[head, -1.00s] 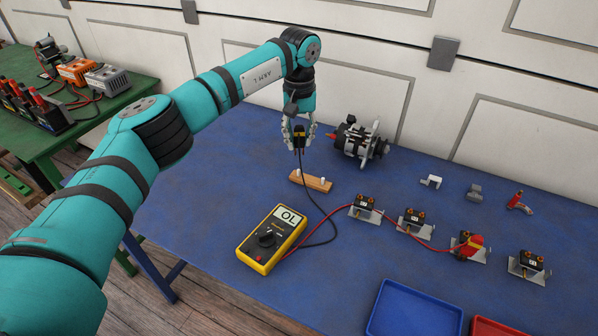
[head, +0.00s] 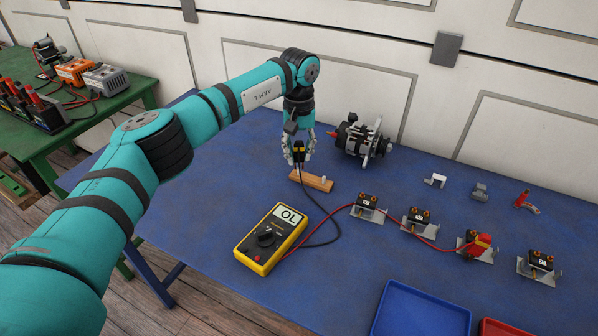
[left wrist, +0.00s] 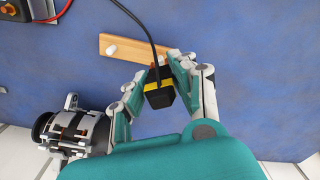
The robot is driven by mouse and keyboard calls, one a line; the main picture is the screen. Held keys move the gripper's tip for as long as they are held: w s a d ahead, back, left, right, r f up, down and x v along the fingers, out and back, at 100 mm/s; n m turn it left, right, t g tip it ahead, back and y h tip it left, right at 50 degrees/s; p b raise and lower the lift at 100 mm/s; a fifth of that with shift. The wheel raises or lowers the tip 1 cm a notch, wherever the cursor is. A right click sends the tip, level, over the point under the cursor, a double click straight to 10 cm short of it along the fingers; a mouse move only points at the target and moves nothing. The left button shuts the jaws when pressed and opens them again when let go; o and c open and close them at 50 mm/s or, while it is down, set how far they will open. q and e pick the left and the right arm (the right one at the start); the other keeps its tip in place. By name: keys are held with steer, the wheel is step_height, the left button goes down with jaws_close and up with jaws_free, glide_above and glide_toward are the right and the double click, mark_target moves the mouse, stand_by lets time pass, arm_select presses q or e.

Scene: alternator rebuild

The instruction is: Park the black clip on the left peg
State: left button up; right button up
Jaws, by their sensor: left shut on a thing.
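My left gripper (head: 299,158) is shut on the black clip (head: 299,152), a black block with a yellow band and a black lead. In the left wrist view, the clip (left wrist: 159,92) sits between the fingers of my left gripper (left wrist: 152,85). It is over the left end of a wooden peg block (head: 314,181); I cannot tell whether it touches. The block's white right peg (head: 323,180) is bare and also shows in the left wrist view (left wrist: 111,48). The left peg is mostly hidden by the clip and fingers. My right gripper is not in view.
A yellow multimeter (head: 270,239) reading OL lies in front, joined to the clip by the black lead. Its red lead runs past several relays to a red clip (head: 482,241). An alternator (head: 361,140) stands right of the gripper. A blue tray (head: 425,312) is nearer.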

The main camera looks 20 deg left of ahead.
arm_select(q)
steer(key=shift+f+b, duration=0.35)
steer(key=shift+f, duration=0.4)
steer(key=o, duration=0.9)
steer(key=shift+o, duration=0.2)
steer(key=shift+r, duration=0.1)
step_height(320, 180, up, 8)
steer(key=p, duration=0.5)
steer(key=shift+r, duration=0.25)
